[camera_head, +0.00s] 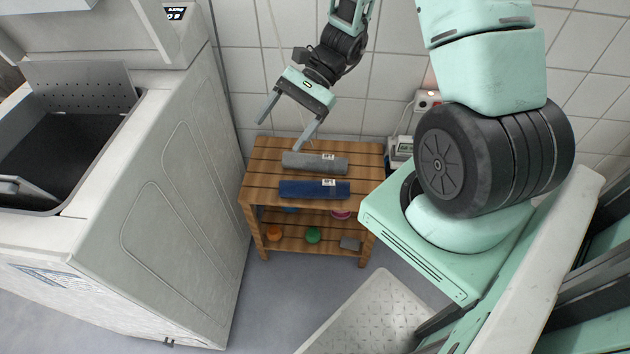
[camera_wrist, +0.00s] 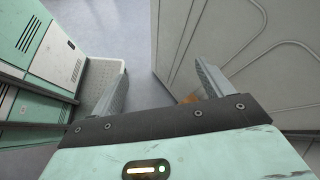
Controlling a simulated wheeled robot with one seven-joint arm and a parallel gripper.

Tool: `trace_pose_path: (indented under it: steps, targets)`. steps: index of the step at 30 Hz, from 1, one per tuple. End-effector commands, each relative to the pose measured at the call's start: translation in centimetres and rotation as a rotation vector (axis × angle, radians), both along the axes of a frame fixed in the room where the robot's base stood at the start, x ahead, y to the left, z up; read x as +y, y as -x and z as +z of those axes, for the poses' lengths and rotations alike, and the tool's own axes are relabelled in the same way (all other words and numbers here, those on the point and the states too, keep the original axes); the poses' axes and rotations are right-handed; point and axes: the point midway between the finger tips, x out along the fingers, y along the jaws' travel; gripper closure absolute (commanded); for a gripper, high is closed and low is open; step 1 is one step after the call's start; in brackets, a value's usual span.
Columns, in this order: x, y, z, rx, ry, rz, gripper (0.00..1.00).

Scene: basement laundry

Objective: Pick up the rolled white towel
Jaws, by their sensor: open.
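Neither looks clearly white. My gripper (camera_head: 279,135) is open and empty, above and to the left of the grey roll, near the shelf's back left corner and apart from both rolls. In the wrist view, my gripper (camera_wrist: 160,68) shows its two fingers spread with nothing between them, and neither roll can be seen.
A large washing machine (camera_head: 165,215) with an open lid stands left of the shelf; its side panel (camera_wrist: 240,50) fills the right of the wrist view. The tiled wall is close behind. Several small items, including a green one (camera_head: 313,235), sit on the lower shelf.

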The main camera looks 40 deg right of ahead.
Motion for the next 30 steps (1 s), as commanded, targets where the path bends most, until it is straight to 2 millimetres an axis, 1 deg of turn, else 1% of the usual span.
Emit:
trace_pose_path:
  steps: [1, 2, 3, 5, 6, 9, 12, 15, 18, 26, 30]
  targets:
    - [-3.1, -0.8, -5.4, 0.046, -0.050, -0.156, 0.21]
    - [-4.9, -1.1, -7.3, 0.066, -0.079, -0.245, 0.21]
    - [-7.3, -1.5, -9.9, 0.090, -0.116, -0.362, 0.21]
    - [-10.9, -1.7, -13.5, 0.118, -0.165, -0.527, 0.21]
    - [-13.1, -1.5, -15.9, 0.132, -0.193, -0.630, 0.21]
    - [-17.8, -0.5, -20.6, 0.154, -0.249, -0.840, 0.21]
    - [-20.9, 0.6, -23.6, 0.162, -0.281, -0.977, 0.21]
    - [-22.5, 1.2, -25.0, 0.164, -0.296, -1.048, 0.21]
    - [-22.8, 1.2, -25.7, 0.165, -0.302, -1.075, 0.21]
    - [-21.1, -0.6, -26.8, 0.167, -0.303, -1.076, 0.21]
    - [-19.6, -1.8, -27.9, 0.167, -0.302, -1.072, 0.21]
